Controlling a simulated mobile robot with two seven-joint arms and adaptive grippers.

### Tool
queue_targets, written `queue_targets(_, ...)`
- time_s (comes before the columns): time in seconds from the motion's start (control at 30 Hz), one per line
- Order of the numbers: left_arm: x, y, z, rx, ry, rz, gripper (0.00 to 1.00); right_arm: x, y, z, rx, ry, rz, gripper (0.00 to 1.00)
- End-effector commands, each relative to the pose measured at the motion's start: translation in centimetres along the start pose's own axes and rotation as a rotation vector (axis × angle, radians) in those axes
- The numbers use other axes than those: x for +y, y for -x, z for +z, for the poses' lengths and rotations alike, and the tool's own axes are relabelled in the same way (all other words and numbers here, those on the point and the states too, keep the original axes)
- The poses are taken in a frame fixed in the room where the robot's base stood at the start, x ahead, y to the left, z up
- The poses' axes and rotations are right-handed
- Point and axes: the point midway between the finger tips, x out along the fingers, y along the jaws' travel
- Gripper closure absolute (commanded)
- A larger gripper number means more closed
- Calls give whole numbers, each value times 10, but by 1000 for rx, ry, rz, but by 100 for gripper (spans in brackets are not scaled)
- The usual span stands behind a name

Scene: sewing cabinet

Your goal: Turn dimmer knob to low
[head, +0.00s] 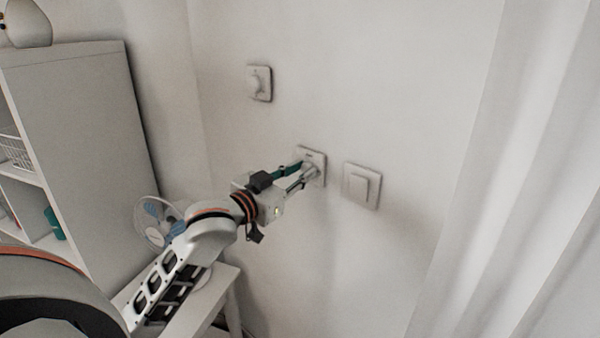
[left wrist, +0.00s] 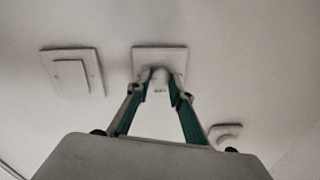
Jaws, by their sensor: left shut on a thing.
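The dimmer knob (left wrist: 160,78) sticks out from a square white plate (head: 318,158) on the wall. My left gripper (head: 306,172) reaches it from the left, and its two fingers are shut on the knob. In the left wrist view one finger of my left gripper (left wrist: 161,90) lies on each side of the knob. The knob's setting marks are too small to read. My right gripper is in neither view.
A flat rocker switch (head: 361,186) is on the wall to the right of the dimmer. A white shelf unit (head: 85,130), a small blue fan (head: 158,220) and a white table (head: 222,285) stand left. A pale curtain (head: 510,200) hangs at right.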

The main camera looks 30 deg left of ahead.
Motion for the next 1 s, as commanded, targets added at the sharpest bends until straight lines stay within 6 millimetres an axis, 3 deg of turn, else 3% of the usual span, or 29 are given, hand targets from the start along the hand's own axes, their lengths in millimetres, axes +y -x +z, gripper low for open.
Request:
queue_targets(0.17,0,0,0,0,0,1,100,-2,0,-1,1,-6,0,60)
queue_targets(0.2,0,0,0,0,-1,1,74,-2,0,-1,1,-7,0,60)
queue_targets(0.27,0,0,0,0,-1,1,62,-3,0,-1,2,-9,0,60)
queue_targets(0.67,-1,0,-4,1,-2,0,62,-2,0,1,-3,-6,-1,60)
queue_targets(1.0,-12,0,-60,6,-5,-1,62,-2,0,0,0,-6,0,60)
